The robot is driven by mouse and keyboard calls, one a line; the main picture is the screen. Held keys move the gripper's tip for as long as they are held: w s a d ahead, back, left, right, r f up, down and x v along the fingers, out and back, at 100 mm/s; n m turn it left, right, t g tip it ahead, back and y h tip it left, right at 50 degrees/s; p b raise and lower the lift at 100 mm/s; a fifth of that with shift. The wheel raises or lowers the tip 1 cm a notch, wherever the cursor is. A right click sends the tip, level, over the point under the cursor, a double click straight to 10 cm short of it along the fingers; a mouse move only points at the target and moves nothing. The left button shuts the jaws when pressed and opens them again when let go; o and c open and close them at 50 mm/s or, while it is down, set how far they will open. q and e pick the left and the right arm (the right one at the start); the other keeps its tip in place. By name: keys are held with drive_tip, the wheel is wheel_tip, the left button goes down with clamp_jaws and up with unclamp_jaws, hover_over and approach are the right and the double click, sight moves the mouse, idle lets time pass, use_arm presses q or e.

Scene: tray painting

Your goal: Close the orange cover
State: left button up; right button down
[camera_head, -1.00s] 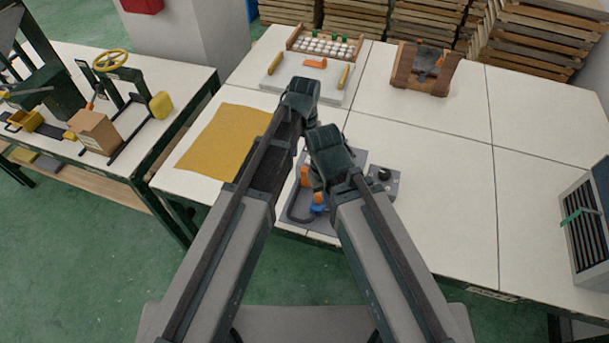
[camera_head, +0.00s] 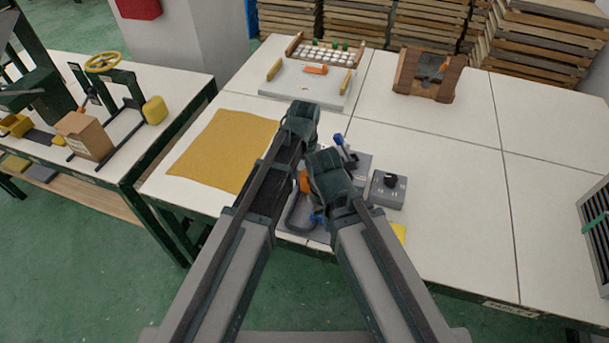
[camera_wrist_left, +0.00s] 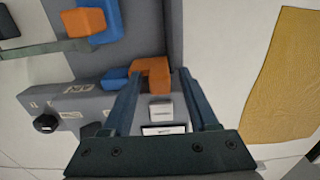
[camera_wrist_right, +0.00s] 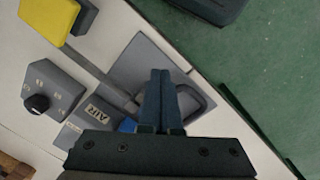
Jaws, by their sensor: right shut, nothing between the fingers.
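An orange L-shaped piece (camera_wrist_left: 153,72), which looks like the cover, sits on a grey panel (camera_wrist_left: 140,40) in the left wrist view. Its open or closed state is unclear. My left gripper (camera_wrist_left: 158,78) is open, with its fingertips on either side of this piece; I cannot tell whether they touch it. A second orange block (camera_wrist_left: 82,22) with a blue part is at the upper left. In the head view, orange (camera_head: 304,181) shows between my arms, which hide much of the panel. My right gripper (camera_wrist_right: 160,75) is shut and empty, over the panel beside a grey loop handle (camera_wrist_right: 195,98).
A grey box with a black knob (camera_head: 389,188) stands right of the panel. A blue-tipped lever (camera_head: 340,141) stands near my right gripper. A yellow cloth (camera_head: 225,150) lies to the left. A white tray (camera_head: 300,92) and wooden holder (camera_head: 412,70) stand behind.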

use_arm(q)
clamp_jaws()
idle(1.3)
